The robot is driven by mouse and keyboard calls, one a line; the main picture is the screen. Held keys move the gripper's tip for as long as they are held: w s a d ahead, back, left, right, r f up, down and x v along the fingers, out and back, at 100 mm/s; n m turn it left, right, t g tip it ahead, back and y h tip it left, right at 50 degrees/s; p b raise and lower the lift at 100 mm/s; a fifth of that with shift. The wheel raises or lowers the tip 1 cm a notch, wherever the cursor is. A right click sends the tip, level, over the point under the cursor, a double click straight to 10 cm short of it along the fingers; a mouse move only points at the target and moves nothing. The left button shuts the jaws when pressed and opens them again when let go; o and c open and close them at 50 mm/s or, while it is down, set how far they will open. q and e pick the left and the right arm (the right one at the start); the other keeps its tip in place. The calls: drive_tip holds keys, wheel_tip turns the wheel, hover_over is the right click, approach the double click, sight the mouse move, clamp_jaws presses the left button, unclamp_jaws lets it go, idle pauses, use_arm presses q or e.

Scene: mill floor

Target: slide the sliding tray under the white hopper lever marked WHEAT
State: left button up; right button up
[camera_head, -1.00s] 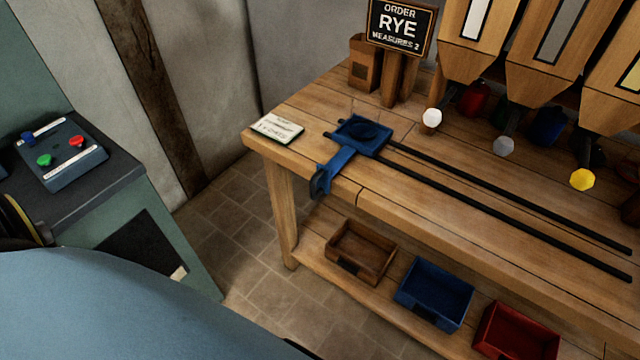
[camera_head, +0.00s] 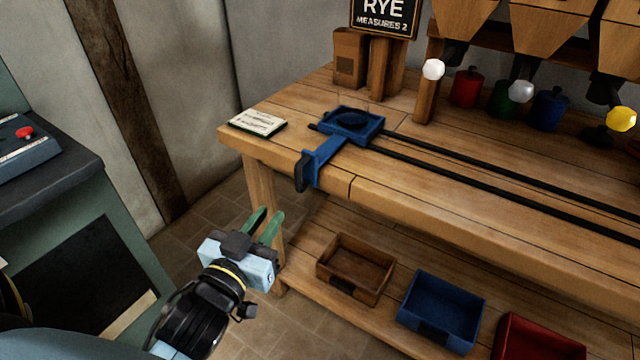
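The blue sliding tray (camera_head: 372,128) sits at the left end of two black rails (camera_head: 480,170) on the wooden bench. Its blue arm and dark handle (camera_head: 302,172) reach over the bench's front edge. The white hopper lever (camera_head: 433,69) is a white knob to the right of and behind the tray; no WHEAT marking is readable. My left gripper (camera_head: 266,222) is below the bench top, in front of the bench's left leg and apart from the tray handle. Its green fingers are spread with nothing between them. My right gripper is not in view.
Grey (camera_head: 521,91) and yellow (camera_head: 621,119) knobs hang farther right. Red (camera_head: 467,87), green and blue canisters stand behind. A card (camera_head: 257,123) lies left of the tray. Brown (camera_head: 355,265), blue (camera_head: 442,310) and red bins sit on the lower shelf. A console (camera_head: 40,165) stands left.

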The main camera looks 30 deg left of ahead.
sight(297, 176)
use_arm(q)
drive_tip(key=w, duration=0.4)
drive_tip(key=w+a+b, duration=0.1)
drive_tip(key=w, duration=0.7)
drive_tip(key=shift+a+r, duration=0.1)
drive_tip(key=shift+a, duration=0.1)
drive_tip(key=shift+w+a, duration=0.1)
drive_tip(key=shift+w, duration=0.5)
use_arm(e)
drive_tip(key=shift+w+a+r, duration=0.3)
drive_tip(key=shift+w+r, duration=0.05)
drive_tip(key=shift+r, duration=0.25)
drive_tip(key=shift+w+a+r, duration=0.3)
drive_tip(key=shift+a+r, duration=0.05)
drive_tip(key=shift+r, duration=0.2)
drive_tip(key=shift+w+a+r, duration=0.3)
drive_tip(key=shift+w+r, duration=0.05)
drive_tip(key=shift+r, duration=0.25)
use_arm(q)
drive_tip(key=shift+c, duration=0.2)
clamp_jaws()
